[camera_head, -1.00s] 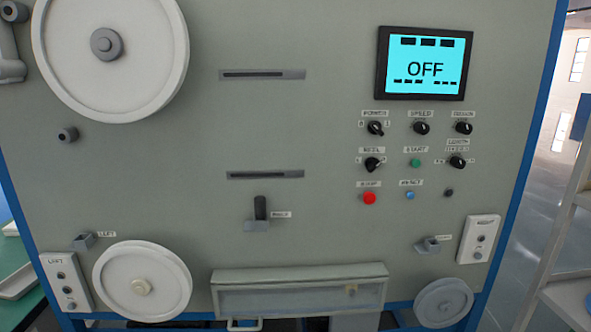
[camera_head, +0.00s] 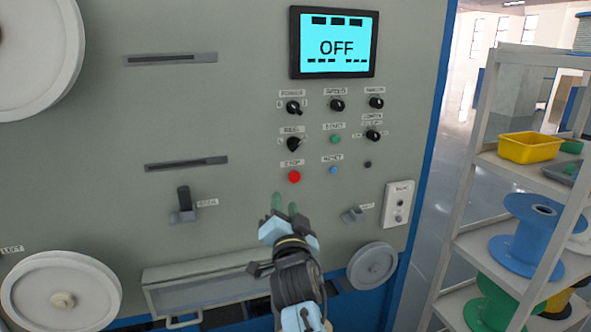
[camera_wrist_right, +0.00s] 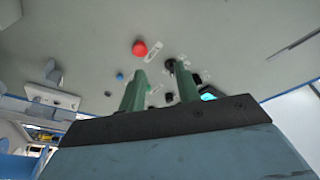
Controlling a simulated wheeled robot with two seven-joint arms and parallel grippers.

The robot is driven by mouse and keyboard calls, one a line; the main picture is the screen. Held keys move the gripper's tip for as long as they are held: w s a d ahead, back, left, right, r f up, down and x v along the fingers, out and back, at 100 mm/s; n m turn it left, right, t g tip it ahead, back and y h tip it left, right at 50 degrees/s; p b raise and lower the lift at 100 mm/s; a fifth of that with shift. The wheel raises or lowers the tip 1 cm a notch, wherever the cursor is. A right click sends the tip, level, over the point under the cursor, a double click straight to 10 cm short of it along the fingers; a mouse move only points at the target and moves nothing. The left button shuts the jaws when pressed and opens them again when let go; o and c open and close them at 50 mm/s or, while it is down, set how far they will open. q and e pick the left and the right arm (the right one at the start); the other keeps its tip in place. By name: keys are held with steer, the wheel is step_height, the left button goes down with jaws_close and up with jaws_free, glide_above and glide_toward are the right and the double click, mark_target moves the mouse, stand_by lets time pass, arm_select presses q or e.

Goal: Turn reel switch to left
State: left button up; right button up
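The reel switch (camera_head: 293,144) is a black knob under a small REEL label, above the red stop button (camera_head: 294,177) on the grey machine panel. My right gripper (camera_head: 285,199) has green fingers pointing up at the panel, below the red button and apart from the switch. In the right wrist view, my right gripper (camera_wrist_right: 160,82) shows two green fingers spread with a gap and nothing between them. My left gripper is not in view.
The screen (camera_head: 333,43) reads OFF. Close to the reel switch are the power knob (camera_head: 294,107), green button (camera_head: 335,139) and blue button (camera_head: 333,170). A black lever (camera_head: 184,199) juts out at left. A shelf with a blue spool (camera_head: 533,236) stands at right.

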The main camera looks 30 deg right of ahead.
steer(key=m+h, duration=0.2)
glide_toward(295, 148)
steer(key=p+x, duration=0.1)
steer(key=x, duration=0.7)
steer(key=shift+w+d+r+p, duration=0.15)
steer(key=shift+w+d+p, duration=0.1)
steer(key=shift+w+p, duration=0.1)
steer(key=shift+c, duration=0.2)
jaws_close()
